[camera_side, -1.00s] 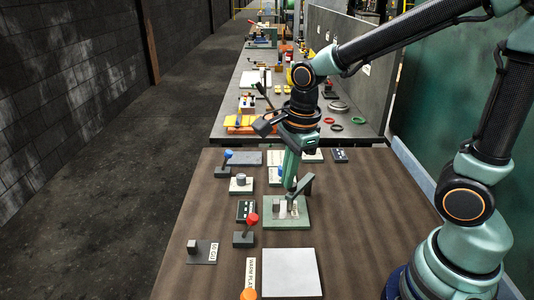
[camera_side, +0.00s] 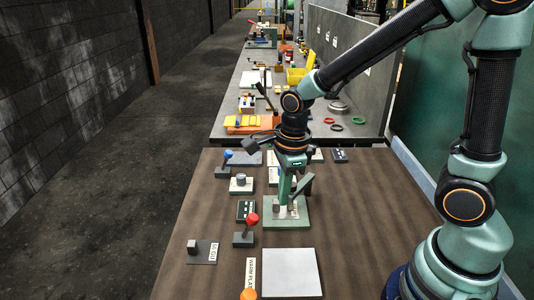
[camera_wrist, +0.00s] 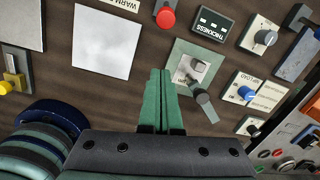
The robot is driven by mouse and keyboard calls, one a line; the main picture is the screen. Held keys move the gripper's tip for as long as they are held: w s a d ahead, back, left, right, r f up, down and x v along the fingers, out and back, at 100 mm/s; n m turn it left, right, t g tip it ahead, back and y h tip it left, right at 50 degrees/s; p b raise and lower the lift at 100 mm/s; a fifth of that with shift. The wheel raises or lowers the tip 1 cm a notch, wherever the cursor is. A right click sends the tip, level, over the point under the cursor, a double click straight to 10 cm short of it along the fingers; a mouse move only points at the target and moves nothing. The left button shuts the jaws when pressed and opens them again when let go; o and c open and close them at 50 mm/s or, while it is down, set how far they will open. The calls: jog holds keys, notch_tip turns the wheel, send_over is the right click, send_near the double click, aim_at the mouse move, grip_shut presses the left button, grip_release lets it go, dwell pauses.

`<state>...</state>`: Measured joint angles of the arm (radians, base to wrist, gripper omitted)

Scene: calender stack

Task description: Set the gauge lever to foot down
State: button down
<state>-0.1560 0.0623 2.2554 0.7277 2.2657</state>
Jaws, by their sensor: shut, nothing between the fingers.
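The gauge lever is a grey arm (camera_side: 305,184) on a pale green base plate (camera_side: 273,221), leaning up and to the right in the side view. In the wrist view the lever (camera_wrist: 206,107) slants toward the lower right from a grey block on the green plate (camera_wrist: 186,52). My gripper (camera_side: 283,203) is shut and empty, its green fingers pointing down over the plate beside the lever. In the wrist view my gripper (camera_wrist: 160,72) is just left of the plate. I cannot tell whether the fingers touch the block or lever. The fingers partly hide the block in the side view.
A red-knobbed lever (camera_side: 252,219) and a thickness display (camera_side: 245,210) stand close on the left. A pale square plate (camera_side: 290,272) lies in front. A grey dial (camera_side: 240,182) and a blue-knobbed lever (camera_side: 227,155) are farther back. The brown bench is clear on the right.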

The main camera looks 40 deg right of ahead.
aim_at(250, 227)
jog(key=f, duration=0.7)
jog(key=shift+w+d, duration=0.1)
jog(key=shift+w, duration=0.15)
jog(key=shift+w+a+r, duration=0.3)
jog(key=shift+w+a, duration=0.05)
jog(key=shift+a, duration=0.2)
jog(key=shift+w+a+r, duration=0.3)
jog(key=shift+w+a, duration=0.05)
jog(key=shift+a, duration=0.2)
jog(key=shift+w+a+r, duration=0.25)
jog(key=shift+a, duration=0.3)
